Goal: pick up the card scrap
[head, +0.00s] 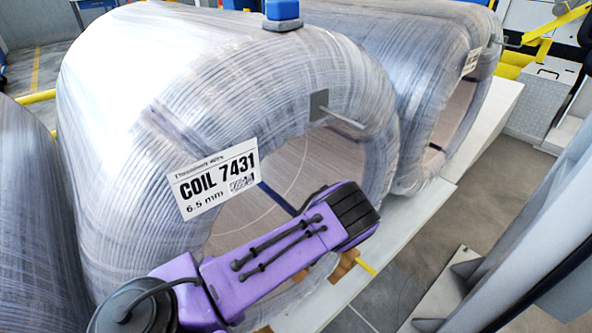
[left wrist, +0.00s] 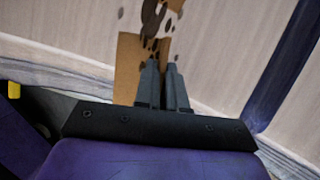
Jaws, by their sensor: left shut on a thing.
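The card scrap (left wrist: 127,62) is a tan brown piece with dark spots or holes in its upper part. It shows in the left wrist view, behind and above my fingers. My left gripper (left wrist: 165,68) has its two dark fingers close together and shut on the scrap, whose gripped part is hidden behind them. In the head view my purple arm crosses the open bore of the coil (head: 230,90) labelled COIL 7431. My left fingers are hidden there behind the arm's dark end. My right gripper is in neither view.
The wrapped coil's pale inner wall (left wrist: 60,30) and a blue strap (left wrist: 287,75) are close around my left gripper. A second coil (head: 425,60) stands behind at right. Open floor (head: 480,205) lies at right.

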